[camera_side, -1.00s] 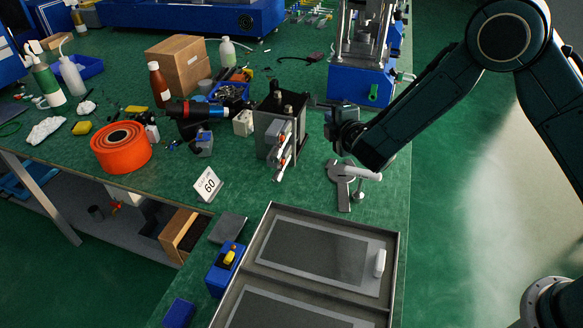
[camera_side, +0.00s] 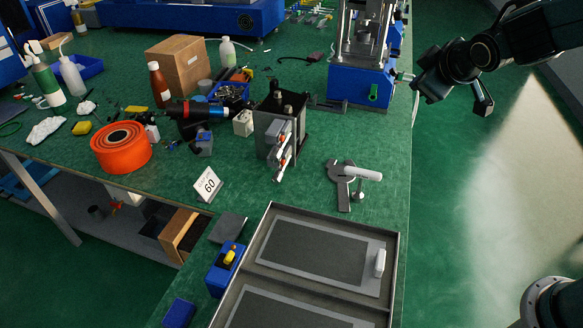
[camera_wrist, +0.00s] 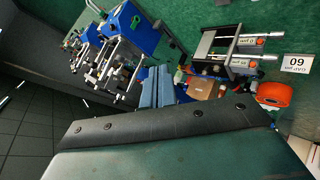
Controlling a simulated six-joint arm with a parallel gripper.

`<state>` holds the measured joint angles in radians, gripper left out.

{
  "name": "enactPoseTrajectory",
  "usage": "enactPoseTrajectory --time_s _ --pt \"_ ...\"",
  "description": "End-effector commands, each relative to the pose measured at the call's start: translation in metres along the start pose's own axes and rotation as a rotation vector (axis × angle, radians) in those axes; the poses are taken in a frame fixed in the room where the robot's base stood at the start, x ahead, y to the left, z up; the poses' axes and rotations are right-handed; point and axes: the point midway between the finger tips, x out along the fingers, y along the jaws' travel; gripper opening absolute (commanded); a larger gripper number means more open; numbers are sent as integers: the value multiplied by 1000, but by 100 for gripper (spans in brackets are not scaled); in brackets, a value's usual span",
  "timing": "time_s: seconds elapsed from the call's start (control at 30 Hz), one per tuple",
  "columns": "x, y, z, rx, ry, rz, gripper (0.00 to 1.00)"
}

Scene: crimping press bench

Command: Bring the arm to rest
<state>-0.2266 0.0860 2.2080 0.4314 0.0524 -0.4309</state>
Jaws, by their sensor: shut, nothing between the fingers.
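My gripper (camera_side: 426,90) is shut and empty in the side view. It is up in the air at the right, just beyond the right edge of the green bench (camera_side: 385,215), with the arm reaching in from the upper right. It is apart from every object, and its fingertips are small and dark there. A grey flat piece with a white handle (camera_side: 362,173) lies on the bench, below and left of my gripper.
The blue press (camera_side: 360,84) stands at the bench's back right, close to my gripper. A dark block fixture (camera_side: 280,125), an orange roll (camera_side: 121,147), a card marked 60 (camera_side: 208,184) and a metal tray (camera_side: 397,262) occupy the bench. Open floor lies to the right.

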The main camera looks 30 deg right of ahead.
Motion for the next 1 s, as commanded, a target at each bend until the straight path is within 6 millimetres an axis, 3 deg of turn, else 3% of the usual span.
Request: enactPoseTrajectory --time_s 0.43,1.0 --pt "-94 5 57 271 -96 -162 0" --pt "-200 -29 141 485 -229 -327 0"
